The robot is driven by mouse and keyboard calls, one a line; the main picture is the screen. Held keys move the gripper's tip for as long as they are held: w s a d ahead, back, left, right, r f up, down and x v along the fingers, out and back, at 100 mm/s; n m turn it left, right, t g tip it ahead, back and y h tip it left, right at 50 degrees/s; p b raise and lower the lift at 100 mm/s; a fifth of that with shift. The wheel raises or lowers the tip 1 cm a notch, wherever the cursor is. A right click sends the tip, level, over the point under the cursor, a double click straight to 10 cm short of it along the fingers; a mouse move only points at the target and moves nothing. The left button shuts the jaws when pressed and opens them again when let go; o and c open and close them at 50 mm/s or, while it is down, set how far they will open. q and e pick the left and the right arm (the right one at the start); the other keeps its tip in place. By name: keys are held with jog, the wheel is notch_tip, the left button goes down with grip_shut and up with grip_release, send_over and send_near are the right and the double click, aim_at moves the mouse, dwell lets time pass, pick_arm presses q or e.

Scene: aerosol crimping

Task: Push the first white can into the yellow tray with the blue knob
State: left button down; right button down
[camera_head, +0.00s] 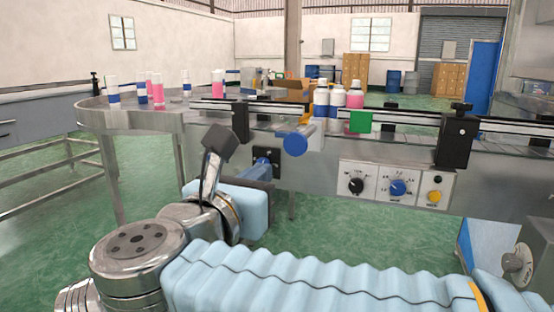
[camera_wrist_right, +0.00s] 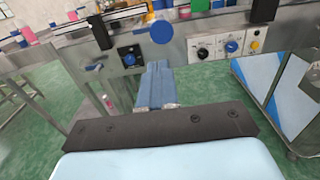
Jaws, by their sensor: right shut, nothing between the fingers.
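The large blue knob (camera_head: 295,145) sticks out from the front of the conveyor. In the right wrist view the blue knob (camera_wrist_right: 162,31) lies above my fingertips, apart from them. A bit of yellow (camera_head: 305,118), seemingly the yellow tray, shows just behind the knob and is mostly hidden. Two white cans with blue bands (camera_head: 321,100) (camera_head: 337,101) stand upright on the conveyor behind it; I cannot tell which is first. My right gripper (camera_wrist_right: 155,68) is shut and empty, pointing at the conveyor front below the knob. My left gripper is not in view.
A green block (camera_head: 360,122) and a pink can (camera_head: 354,94) are beside the white cans. A control panel (camera_head: 396,185) with dials is at right. A round metal table (camera_head: 130,118) with several bottles stands left. A rail runs along the conveyor.

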jog(key=p, duration=0.3)
send_near(307, 129)
jog(key=shift+s+a+f, duration=0.25)
jog(key=shift+s+a, duration=0.05)
jog(key=shift+s, duration=0.3)
jog(key=shift+s+a+f, duration=0.2)
jog(key=shift+s+a, duration=0.1)
jog(key=shift+s, duration=0.3)
jog(key=shift+w, duration=0.1)
jog(key=shift+w+d+f, duration=0.1)
jog(key=shift+w, duration=0.05)
jog(key=x, duration=1.1)
jog(key=shift+w+b, duration=0.1)
jog(key=shift+b, duration=0.2)
jog(key=shift+w+d, duration=0.15)
jog(key=shift+w, duration=0.15)
jog(key=shift+d, duration=0.1)
jog(key=shift+d+r, duration=0.1)
jog(key=shift+r, duration=0.15)
